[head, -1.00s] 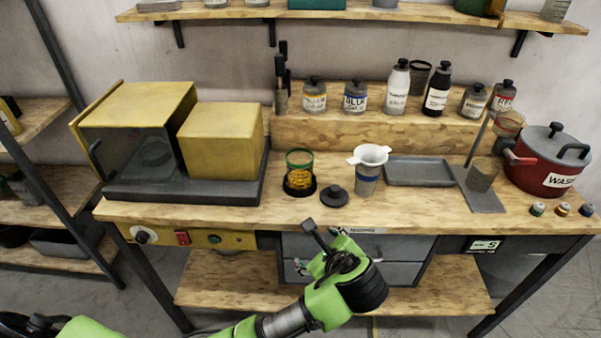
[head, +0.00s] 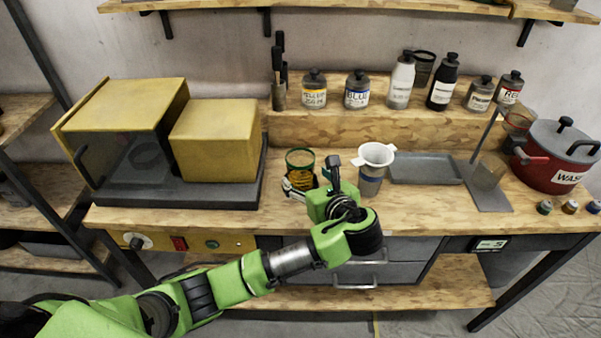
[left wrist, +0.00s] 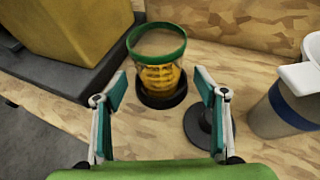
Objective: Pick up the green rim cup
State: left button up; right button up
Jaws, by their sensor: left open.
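The green rim cup (head: 300,160) is clear with a green rim and orange-yellow contents or markings. It stands upright on the bench in a round black base, left of the white funnel. It also shows in the left wrist view (left wrist: 157,62), just beyond and between my open fingers. My left gripper (head: 307,180) is open and in front of the cup; in the left wrist view its fingertips (left wrist: 158,82) sit on either side, with a visible gap to the cup. My arm hides part of the bench in front. My right gripper is not in view.
A black lid with a knob (left wrist: 207,125) lies by the right finger. A white funnel (head: 376,155) on a blue-banded container (head: 370,181) stands to the right. A dark machine base (head: 180,192) with yellow boxes is to the left. A grey tray (head: 425,170) lies farther right.

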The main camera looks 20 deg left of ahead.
aim_at(305, 178)
pick_arm(q)
jog(key=shift+w+a+f, duration=0.25)
jog(key=shift+w+a, duration=0.25)
jog(key=p+x, duration=0.1)
jog(key=x, duration=0.2)
jog(key=shift+w+a+f, duration=0.1)
jog(key=shift+f, duration=0.05)
jog(key=shift+w+a+f, duration=0.15)
jog(key=shift+w, duration=0.05)
jog(key=c, duration=1.3)
jog(key=shift+c, duration=0.2)
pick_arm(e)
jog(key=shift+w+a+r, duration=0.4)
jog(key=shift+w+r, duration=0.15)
